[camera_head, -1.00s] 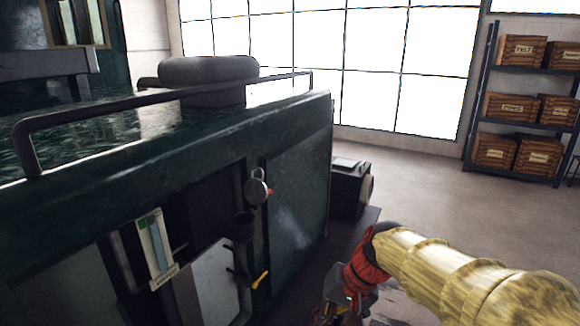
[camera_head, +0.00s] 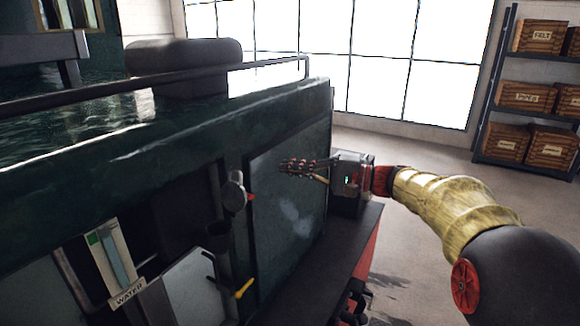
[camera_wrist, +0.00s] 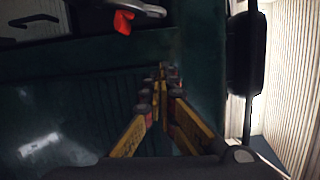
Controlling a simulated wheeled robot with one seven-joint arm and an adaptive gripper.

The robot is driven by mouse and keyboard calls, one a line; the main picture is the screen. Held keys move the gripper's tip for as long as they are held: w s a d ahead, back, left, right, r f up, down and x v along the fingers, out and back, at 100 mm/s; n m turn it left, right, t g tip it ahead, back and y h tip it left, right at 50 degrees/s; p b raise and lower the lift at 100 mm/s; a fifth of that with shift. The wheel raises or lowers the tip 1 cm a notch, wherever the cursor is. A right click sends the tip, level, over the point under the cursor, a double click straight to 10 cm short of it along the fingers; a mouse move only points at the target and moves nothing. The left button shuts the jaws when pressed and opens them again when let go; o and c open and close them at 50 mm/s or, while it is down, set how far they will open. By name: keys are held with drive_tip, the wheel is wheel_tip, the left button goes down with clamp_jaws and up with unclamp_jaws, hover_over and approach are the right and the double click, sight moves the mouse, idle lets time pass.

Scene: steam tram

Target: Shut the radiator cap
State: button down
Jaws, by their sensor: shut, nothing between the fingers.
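The radiator cap (camera_head: 234,191) is a round grey metal lid with a small red tab, on the side of the dark green tram body. It stands tilted up, above a dark cup-like filler neck (camera_head: 218,237). The cap and its red tab also show at the top edge of the wrist view (camera_wrist: 128,14). My gripper (camera_head: 284,166) is shut and empty, to the right of the cap and slightly higher in the head view, apart from it. In the wrist view the fingertips (camera_wrist: 163,72) meet in front of the green panel, below the cap in the picture.
A handrail (camera_head: 270,66) runs along the tram top. A dark ledge (camera_head: 318,247) juts out below. Shelves with wooden crates (camera_head: 530,95) stand far right.

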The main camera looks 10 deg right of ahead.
sight(234, 193)
drive_tip(key=s+a+p, duration=0.1)
drive_tip(key=a+p, duration=0.1)
drive_tip(key=a, duration=0.7)
drive_tip(key=shift+a+r, duration=0.2)
drive_tip(key=shift+r, duration=0.2)
drive_tip(key=shift+s+a+r+n+b, duration=0.15)
drive_tip(key=shift+s+a+n+b, duration=0.2)
drive_tip(key=shift+b, duration=0.35)
